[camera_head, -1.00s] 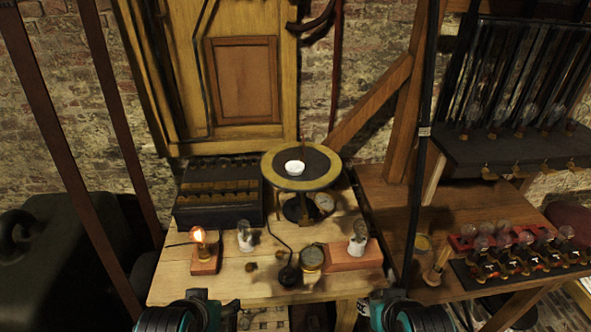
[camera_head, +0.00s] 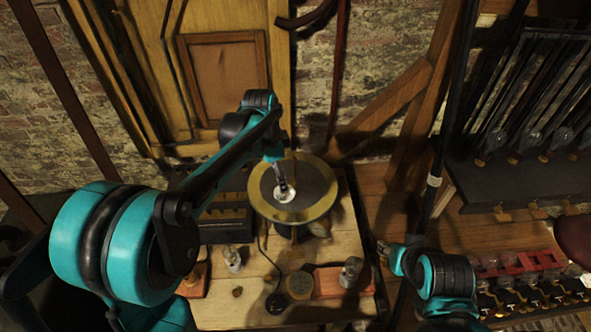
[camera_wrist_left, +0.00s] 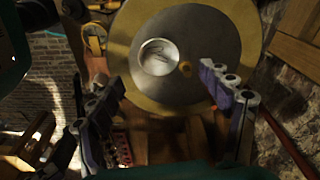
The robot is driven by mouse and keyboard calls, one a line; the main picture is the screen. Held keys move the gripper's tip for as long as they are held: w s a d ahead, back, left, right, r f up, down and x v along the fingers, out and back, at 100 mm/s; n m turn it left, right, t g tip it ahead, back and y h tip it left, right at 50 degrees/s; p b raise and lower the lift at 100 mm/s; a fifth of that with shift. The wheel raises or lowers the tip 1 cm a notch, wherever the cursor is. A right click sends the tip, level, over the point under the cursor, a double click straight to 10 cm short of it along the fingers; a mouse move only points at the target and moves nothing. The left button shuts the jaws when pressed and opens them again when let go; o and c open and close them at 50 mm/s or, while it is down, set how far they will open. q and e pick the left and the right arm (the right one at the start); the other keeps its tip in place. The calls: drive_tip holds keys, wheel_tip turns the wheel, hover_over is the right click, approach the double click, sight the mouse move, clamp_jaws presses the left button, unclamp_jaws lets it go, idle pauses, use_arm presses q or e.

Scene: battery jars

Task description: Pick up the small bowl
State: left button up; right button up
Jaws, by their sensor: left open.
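The small white bowl (camera_head: 284,191) sits on a round raised stand (camera_head: 306,211) with a dark grey centre and a yellow rim. My left gripper (camera_head: 281,178) is above the stand, right over the bowl, pointing down, and partly covers it in the head view. In the left wrist view the bowl (camera_wrist_left: 158,57) lies beyond the open fingers (camera_wrist_left: 165,95), left of the midline between them, with nothing held.
A black box with ribs (camera_head: 226,218) stands left of the stand. Glass pieces, a round brass gauge (camera_head: 300,284) and a reddish wooden block (camera_head: 328,284) lie in front. A vertical black post (camera_head: 436,170) and a shelf stand to the right.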

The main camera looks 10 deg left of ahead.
sight(285, 195)
use_arm(q)
drive_tip(key=shift+w+d, duration=0.15)
drive_tip(key=shift+w, duration=0.15)
drive_tip(key=shift+m, duration=0.3)
drive_tip(key=f, duration=0.5)
drive_tip(key=d+f+b, duration=0.1)
drive_tip(key=f, duration=0.1)
drive_tip(key=shift+s+f, duration=0.1)
drive_tip(key=shift+f, duration=0.2)
drive_tip(key=shift+a, duration=0.1)
drive_tip(key=c, duration=1.2)
